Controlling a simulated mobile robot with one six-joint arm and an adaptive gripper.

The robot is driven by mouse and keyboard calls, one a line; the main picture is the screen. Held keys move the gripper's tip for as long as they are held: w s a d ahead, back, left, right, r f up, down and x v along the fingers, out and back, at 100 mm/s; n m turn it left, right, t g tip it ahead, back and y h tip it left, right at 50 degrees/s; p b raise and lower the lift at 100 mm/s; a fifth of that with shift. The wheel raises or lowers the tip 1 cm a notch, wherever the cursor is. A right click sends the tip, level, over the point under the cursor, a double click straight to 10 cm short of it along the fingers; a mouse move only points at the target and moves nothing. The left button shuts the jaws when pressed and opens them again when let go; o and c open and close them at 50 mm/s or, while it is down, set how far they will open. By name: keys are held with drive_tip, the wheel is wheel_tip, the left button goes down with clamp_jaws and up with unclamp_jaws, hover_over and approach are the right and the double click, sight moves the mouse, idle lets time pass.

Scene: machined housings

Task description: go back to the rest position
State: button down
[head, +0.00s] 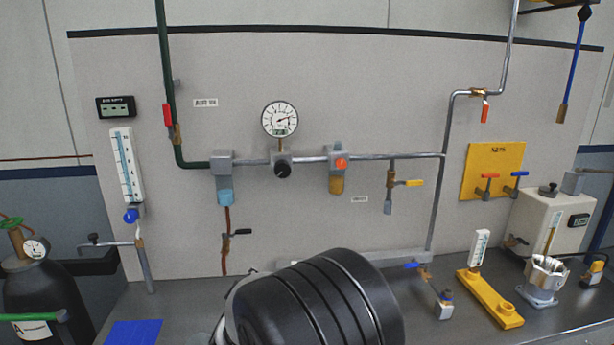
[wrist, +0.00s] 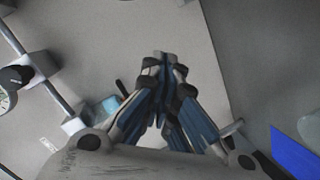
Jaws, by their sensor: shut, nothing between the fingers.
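My gripper (wrist: 164,62) shows in the wrist view with its fingertips together and nothing between them. It is in front of the grey panel (wrist: 120,35), and I see no fingertip contact with a fitting. In the head view a large black part of my arm rises at the bottom middle, in front of the bench. My gripper's fingers cannot be made out there.
The panel carries a green pipe (head: 165,90), a round gauge (head: 280,119), a filter unit (head: 338,168) and valves. A gas cylinder (head: 45,290) stands left. A blue mat (head: 134,332), yellow fixture (head: 490,298) and white machine (head: 545,222) are on the bench.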

drive_tip(key=s+d+r+m+g+y, duration=0.3)
drive_tip(key=s+d+r+m+g, duration=0.1)
drive_tip(key=s+d+r, duration=0.8)
drive_tip(key=s+d+f+m+g+h, duration=0.1)
drive_tip(key=s+d+m+g, duration=0.1)
drive_tip(key=s+d, duration=0.3)
drive_tip(key=s+d+f+m+g+h, duration=0.1)
drive_tip(key=s+d, duration=0.4)
drive_tip(key=s, duration=0.9)
drive_tip(key=s+d+f+m+g+h, duration=0.1)
drive_tip(key=s+d+f+m+g, duration=0.2)
drive_tip(key=s, duration=0.7)
drive_tip(key=shift+s+d+m+h, duration=0.15)
drive_tip(key=shift+d+m+h, duration=0.15)
drive_tip(key=shift+d+m, duration=0.5)
